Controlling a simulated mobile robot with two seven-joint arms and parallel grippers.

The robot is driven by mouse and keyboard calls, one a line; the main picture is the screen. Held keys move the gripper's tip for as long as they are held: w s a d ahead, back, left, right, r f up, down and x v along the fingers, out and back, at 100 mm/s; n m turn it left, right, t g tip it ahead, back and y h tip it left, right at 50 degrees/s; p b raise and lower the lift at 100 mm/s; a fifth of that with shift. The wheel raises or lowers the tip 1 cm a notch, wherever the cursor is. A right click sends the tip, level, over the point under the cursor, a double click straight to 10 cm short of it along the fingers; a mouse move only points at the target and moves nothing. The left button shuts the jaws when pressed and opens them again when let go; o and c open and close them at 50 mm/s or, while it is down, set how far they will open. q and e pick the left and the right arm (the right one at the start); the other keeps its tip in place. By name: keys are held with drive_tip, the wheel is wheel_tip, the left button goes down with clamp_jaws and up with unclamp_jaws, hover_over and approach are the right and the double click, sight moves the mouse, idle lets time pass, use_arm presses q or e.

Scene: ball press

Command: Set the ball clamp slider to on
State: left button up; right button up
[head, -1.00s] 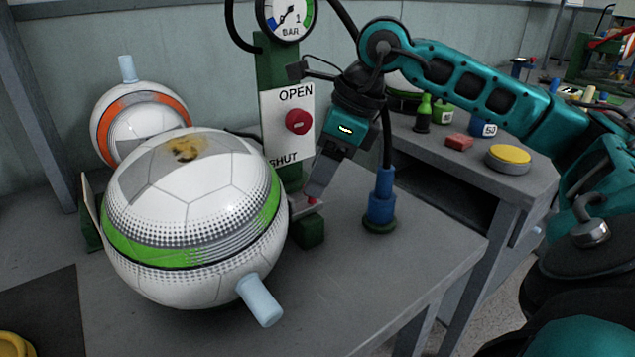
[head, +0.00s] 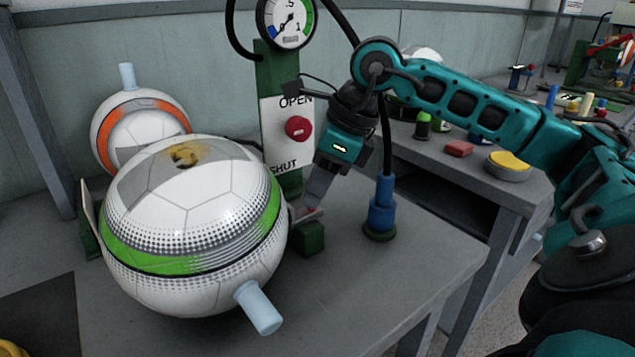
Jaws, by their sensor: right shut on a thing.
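The ball (head: 185,225), white with a green band and a brown patch on top, sits in the clamp on the grey bench. A thin plate (head: 89,208) with a green block stands at its left side. Another green block (head: 310,238) stands at its right side. My right gripper (head: 306,210) points down at the top of this right block, close to the ball. It is shut on the ball clamp slider, whose small reddish part is mostly hidden by the fingers. My left gripper is not in view.
A green post holds an OPEN/SHUT panel (head: 278,150) with a red knob (head: 298,128) and a pressure gauge (head: 288,20). A blue hose fitting (head: 381,210) stands right of the gripper. A second ball (head: 140,130) is behind. The bench front right is clear.

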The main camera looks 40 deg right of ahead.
clamp_jaws()
drive_tip(key=shift+a+r+p, duration=0.1)
drive_tip(key=shift+a+p, duration=0.35)
drive_tip(key=o, duration=1)
unclamp_jaws()
drive_tip(key=shift+c, duration=0.2)
